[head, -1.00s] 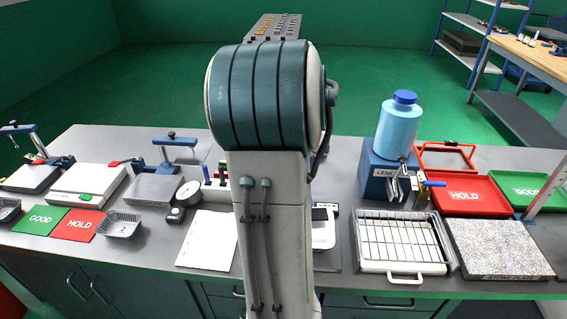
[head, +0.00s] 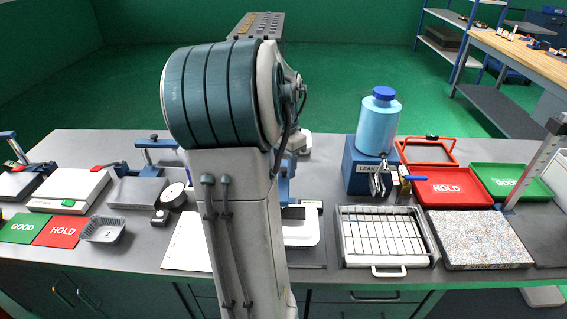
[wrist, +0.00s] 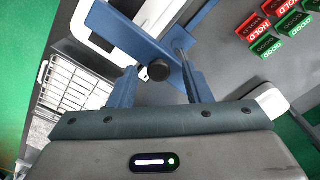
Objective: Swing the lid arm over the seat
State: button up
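A blue lid arm (wrist: 128,38) with a black round knob (wrist: 159,70) and a thin metal rod crosses the upper middle of the wrist view. My gripper (wrist: 158,88) is open, its two blue fingers on either side of the knob. I cannot tell whether either finger touches the lid arm. A white device (wrist: 88,22) with a dark top lies beyond the lid arm; it also shows in the head view (head: 300,232), partly behind my arm. I cannot tell which surface is the seat. My own arm hides the gripper in the head view.
Red HOLD and green GOOD blocks (wrist: 268,28) stand right in the wrist view. A wire-rack tray (head: 432,258) and a speckled slab (head: 480,240) lie right on the bench. Another blue arm (head: 155,144) stands over a grey block at left. A blue bottle (head: 376,125) stands behind the rack.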

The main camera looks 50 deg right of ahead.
notch_tip(320, 180, up, 14)
dwell(0.6)
jog(key=shift+f, duration=0.1)
dwell(0.5)
